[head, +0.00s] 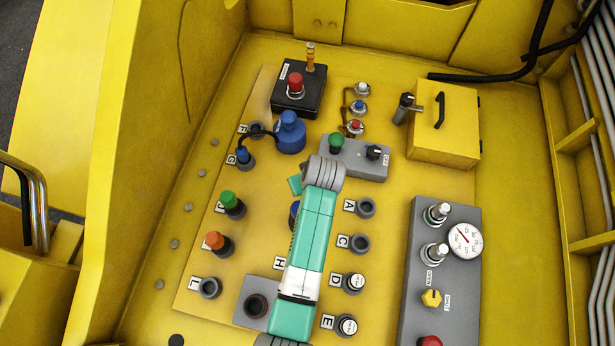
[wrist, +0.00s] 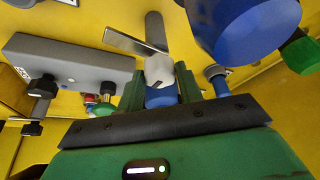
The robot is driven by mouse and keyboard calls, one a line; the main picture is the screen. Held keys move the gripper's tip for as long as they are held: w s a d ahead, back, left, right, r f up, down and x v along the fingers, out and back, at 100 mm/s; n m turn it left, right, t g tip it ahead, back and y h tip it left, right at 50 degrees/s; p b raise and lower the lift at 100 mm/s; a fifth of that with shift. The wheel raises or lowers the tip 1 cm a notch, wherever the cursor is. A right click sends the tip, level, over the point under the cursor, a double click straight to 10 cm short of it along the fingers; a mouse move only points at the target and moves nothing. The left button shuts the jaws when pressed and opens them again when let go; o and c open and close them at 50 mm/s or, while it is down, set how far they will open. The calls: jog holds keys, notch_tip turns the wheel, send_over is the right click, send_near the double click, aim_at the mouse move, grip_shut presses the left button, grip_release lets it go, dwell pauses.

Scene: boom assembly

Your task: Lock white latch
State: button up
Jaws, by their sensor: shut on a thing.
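In the wrist view, the two dark green fingers of my gripper (wrist: 160,94) are closed around a small white piece (wrist: 159,72) with a blue part (wrist: 161,97) below it. I take the white piece for the white latch. A grey metal plate with an upright bar (wrist: 155,32) shows right behind it. In the head view, my green arm covers the middle of the panel and hides the latch and the fingertips. A small blue part (head: 294,212) shows at the arm's left edge there. I cannot tell the latch's turn angle.
A large blue cap (head: 290,135) stands close by; it also fills the upper right of the wrist view (wrist: 243,25). Green (head: 232,202) and orange (head: 217,242) plugs stand left. A gauge box (head: 440,280) is at right.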

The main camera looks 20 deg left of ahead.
jog(key=m+p, duration=0.1)
jog(key=m, duration=0.1)
jog(key=m+t+h+p, duration=0.1)
jog(key=m, duration=0.1)
jog(key=shift+s+a+r+m, duration=0.1)
jog(key=shift+r+m, duration=0.05)
jog(key=shift+m, duration=0.15)
jog(key=m+h+p, duration=0.1)
jog(key=m+h, duration=0.1)
jog(key=m, duration=0.1)
jog(key=shift+a+m, duration=0.1)
jog(key=shift+m, duration=0.2)
jog(key=m, duration=0.2)
jog(key=m+h, duration=0.1)
jog(key=m, duration=0.1)
jog(key=shift+a+f+h+b, duration=0.2)
jog(key=shift+h+b, duration=0.1)
jog(key=shift+b, duration=0.1)
jog(key=shift+m+g+h+b, duration=0.3)
jog(key=shift+m+h+b, duration=0.35)
jog(key=shift+m, duration=1.35)
jog(key=o, duration=1)
jog(key=shift+r, duration=0.15)
